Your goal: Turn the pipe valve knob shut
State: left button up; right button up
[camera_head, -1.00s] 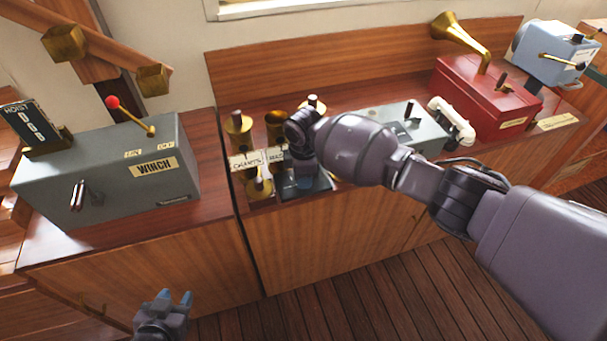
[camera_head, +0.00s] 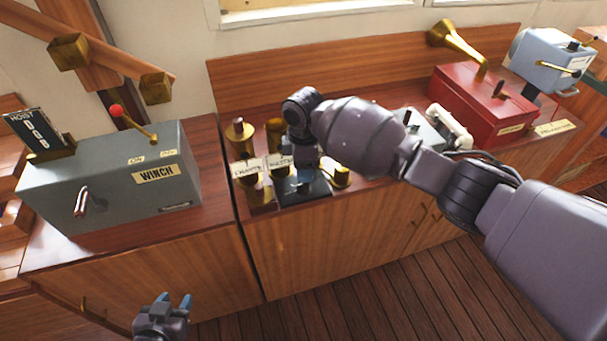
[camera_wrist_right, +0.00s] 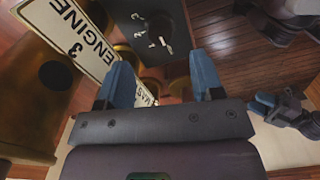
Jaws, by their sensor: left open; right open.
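Several brass pipes (camera_head: 240,131) with white label cards stand on the middle counter. A dark panel (camera_head: 304,189) sits beside them, and a brass knob-like piece (camera_head: 341,177) is to its right. In the right wrist view, a dark panel (camera_wrist_right: 138,14) carries a round black dial (camera_wrist_right: 160,32) with white numbers. I cannot tell which part is the pipe valve knob. My right gripper (camera_wrist_right: 163,82) is open and empty, pointing towards the pipes and panel; in the head view my wrist mostly hides it. My left gripper (camera_head: 174,301) is open and empty, low in front of the left cabinet.
A grey winch box (camera_head: 110,185) with a red-tipped lever (camera_head: 133,122) stands on the left counter. A red box with a brass horn (camera_head: 480,105) and a white handset (camera_head: 449,125) are to the right. A label card (camera_wrist_right: 72,40) reading ENGINE is close to my right gripper.

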aim_at(304, 184)
jog(key=shift+r, duration=2.05)
jog(key=s+d+f+m+y, duration=0.3)
jog(key=s+f+m, duration=0.35)
jog(key=s, duration=0.75)
jog(key=s+d+m+t+h, duration=0.4)
jog(key=s+d+m, duration=0.8)
jog(key=s+d, duration=1.15)
jog(key=w+d+f+t, duration=0.1)
jog(key=w+f+t, duration=0.6)
jog(key=w+f, duration=0.1)
jog(key=shift+f+t+y, duration=0.3)
jog(key=shift+f+y, duration=0.1)
jog(key=shift+f, duration=0.3)
